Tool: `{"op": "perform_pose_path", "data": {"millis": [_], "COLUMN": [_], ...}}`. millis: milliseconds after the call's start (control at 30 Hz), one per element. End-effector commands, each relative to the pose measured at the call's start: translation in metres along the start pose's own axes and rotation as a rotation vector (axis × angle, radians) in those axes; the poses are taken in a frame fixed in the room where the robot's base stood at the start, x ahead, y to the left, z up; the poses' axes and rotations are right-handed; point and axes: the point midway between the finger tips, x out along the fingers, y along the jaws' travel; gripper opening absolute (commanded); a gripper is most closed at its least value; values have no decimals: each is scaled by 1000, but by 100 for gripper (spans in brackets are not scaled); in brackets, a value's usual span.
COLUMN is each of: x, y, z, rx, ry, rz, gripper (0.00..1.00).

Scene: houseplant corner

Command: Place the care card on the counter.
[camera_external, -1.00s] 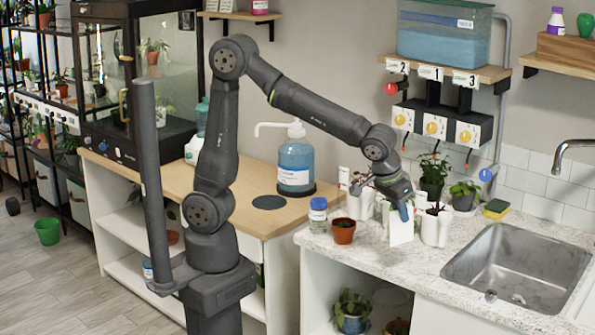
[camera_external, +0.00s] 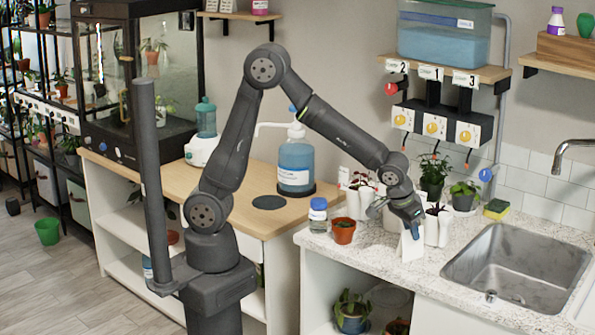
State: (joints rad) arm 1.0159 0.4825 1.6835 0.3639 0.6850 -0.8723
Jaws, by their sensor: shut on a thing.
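The care card (camera_external: 411,247) is a small white upright card over the marble-look counter (camera_external: 372,257). My gripper (camera_external: 413,229) is above it, pointing down, shut on the card's upper edge. The card's lower edge is at or very near the counter top; I cannot tell whether it touches. White pots with plants (camera_external: 437,228) stand close behind and to the right of the card.
The steel sink (camera_external: 520,262) is to the right. A yellow-green sponge (camera_external: 496,208) lies behind the sink. The counter's front strip is clear.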

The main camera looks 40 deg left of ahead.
Motion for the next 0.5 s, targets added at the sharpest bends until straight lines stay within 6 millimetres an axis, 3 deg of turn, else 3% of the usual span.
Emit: {"op": "perform_pose_path", "data": {"millis": [200,233,333,500], "x": [1,2,1,1], "y": [0,0,0,0], "z": [1,1,0,0], "rx": [0,0,-1,-1], "ry": [0,0,0,0], "rz": [0,0,0,0], "gripper": [0,14,33,34]}}
